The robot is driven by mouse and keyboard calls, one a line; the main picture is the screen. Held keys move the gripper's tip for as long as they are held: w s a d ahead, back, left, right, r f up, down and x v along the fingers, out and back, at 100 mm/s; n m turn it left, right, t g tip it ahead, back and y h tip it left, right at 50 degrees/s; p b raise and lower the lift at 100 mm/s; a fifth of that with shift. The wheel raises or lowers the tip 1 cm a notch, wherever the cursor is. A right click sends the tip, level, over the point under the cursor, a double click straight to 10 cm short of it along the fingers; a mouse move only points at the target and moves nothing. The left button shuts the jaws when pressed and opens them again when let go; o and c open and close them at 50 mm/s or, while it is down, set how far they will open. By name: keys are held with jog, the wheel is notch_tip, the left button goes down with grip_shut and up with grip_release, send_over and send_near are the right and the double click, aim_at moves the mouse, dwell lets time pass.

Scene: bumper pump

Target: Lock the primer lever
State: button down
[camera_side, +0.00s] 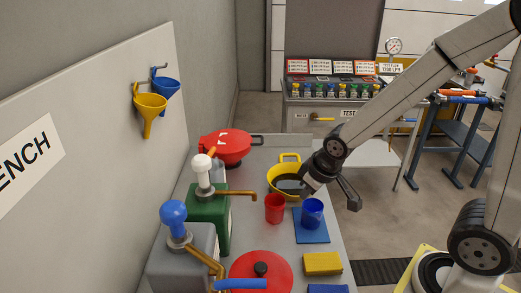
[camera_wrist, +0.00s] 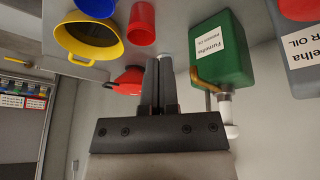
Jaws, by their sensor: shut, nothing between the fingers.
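I see no part clearly marked as the primer lever. Two hand pumps stand along the wall side of the bench: a green tank (camera_side: 208,218) with a white knob (camera_side: 202,162) and brass spout, and a grey tank (camera_side: 188,250) with a blue knob (camera_side: 173,212). The green tank (camera_wrist: 218,50) is right of my fingers in the wrist view. A red pan-like object (camera_side: 228,149) with an orange piece stands farther back.
A red cup (camera_side: 275,208) and blue cup (camera_side: 312,212) on a blue mat (camera_side: 311,236) stand near the yellow bucket (camera_side: 289,165). A yellow sponge (camera_side: 322,263) and red lid (camera_side: 260,281) lie nearer. Yellow and blue funnels (camera_side: 150,104) hang on the wall.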

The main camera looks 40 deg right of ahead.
aim_at(213, 151)
jog(key=s+a+f+g, duration=0.1)
jog(key=s+f+g, duration=0.1)
jog(key=s, duration=0.3)
jog(key=w+r+n+t+y, duration=0.1)
jog(key=w+r+n+y, duration=0.1)
jog(key=w+r, duration=0.7)
jog(key=w+a+r+n+t+y, duration=0.1)
jog(key=w+r+n, duration=0.3)
jog(key=w+r, duration=0.5)
jog(key=w+t+y, duration=0.1)
jog(key=w, duration=0.4)
jog(key=shift+w+r, duration=0.25)
jog(key=shift+r, duration=0.05)
jog(key=shift+x, duration=7.05)
jog(key=shift+w+r, duration=0.1)
